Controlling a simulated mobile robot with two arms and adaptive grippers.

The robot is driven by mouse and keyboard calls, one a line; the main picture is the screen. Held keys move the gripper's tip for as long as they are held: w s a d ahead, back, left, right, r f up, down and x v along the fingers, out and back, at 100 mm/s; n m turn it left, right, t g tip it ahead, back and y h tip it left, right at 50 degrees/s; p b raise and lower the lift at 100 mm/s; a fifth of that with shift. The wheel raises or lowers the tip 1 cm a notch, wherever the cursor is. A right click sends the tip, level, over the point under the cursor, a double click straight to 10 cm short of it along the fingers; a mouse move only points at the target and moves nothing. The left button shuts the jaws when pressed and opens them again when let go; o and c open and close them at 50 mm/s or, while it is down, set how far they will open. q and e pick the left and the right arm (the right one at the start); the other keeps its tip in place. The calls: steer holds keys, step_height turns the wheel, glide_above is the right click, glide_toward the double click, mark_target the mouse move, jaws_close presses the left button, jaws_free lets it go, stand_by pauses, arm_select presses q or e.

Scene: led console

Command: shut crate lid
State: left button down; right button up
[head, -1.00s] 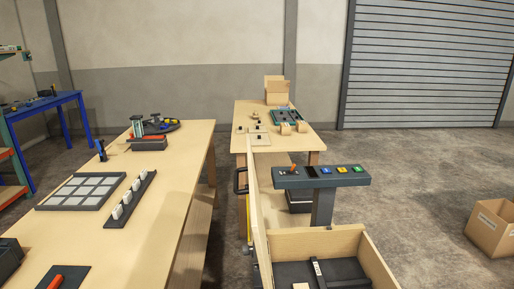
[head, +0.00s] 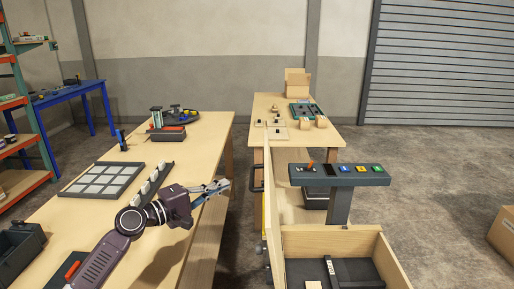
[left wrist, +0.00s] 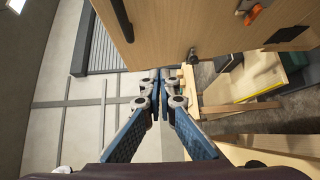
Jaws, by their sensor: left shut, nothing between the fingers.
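The wooden crate (head: 335,241) stands open at the lower right of the head view, with dark contents inside. Its lid (head: 268,205) stands upright along the crate's left side, seen nearly edge-on, with a black handle (head: 256,179) on its left face. A wooden panel (left wrist: 180,30), seemingly the lid, fills the upper part of the left wrist view. My left gripper (head: 226,184) is shut and empty, left of the lid and apart from it, above the near table's right edge. Its closed fingertips (left wrist: 160,76) show below the panel in the wrist view. My right gripper is not in view.
The left table (head: 190,150) holds a tray of grey squares (head: 103,180) and several other parts. A console (head: 340,174) on a post stands behind the crate. A far table (head: 268,103) carries boxes.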

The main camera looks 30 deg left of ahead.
arm_select(q)
step_height(320, 180, up, 7)
steer(key=a+n+t, duration=0.1)
steer(key=a+t, duration=0.1)
steer(key=w+d+r+p, duration=0.1)
steer(key=w+d+p, duration=0.5)
steer(key=w, duration=0.5)
steer(key=shift+w, duration=0.4)
steer(key=shift+r, duration=0.15)
